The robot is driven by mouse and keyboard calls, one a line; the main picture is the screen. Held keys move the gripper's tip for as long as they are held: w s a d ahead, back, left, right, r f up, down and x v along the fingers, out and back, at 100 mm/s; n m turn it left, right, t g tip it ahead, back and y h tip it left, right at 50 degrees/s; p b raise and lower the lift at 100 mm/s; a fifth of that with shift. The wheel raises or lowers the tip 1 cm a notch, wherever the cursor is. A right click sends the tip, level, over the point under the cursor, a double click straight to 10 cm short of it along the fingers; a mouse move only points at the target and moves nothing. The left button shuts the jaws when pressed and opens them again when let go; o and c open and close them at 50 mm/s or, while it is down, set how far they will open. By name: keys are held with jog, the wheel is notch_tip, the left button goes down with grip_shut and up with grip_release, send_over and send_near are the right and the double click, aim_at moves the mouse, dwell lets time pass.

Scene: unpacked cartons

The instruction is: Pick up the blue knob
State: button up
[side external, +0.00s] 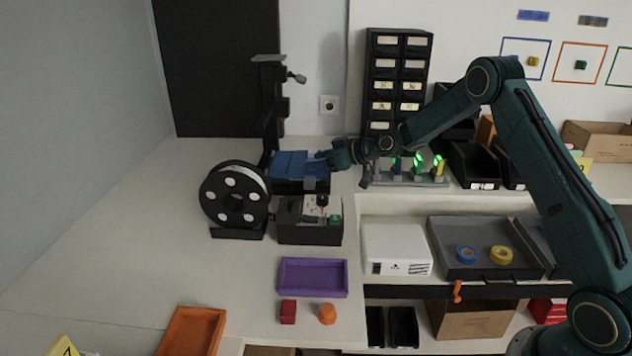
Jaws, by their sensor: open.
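I cannot make out a separate blue knob in the side external view. My gripper (322,157) is at the right end of a blue tray-like piece (290,164) on the black machine at the back of the table. The gripper is small and dark here. It is open, and nothing shows held in it. Its fingers overlap the blue piece's right edge, and I cannot tell whether they touch it. Anything blue between or behind the fingers is hidden or blends with that piece.
A spool (236,196) and a black box (309,236) stand in front of the machine. A purple tray (313,292), a red block (288,311) and an orange knob (327,314) are nearer. A grey tray (440,268) holds blue and yellow rolls.

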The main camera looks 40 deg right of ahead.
jog(key=shift+x, duration=1.35)
jog(key=c, duration=1)
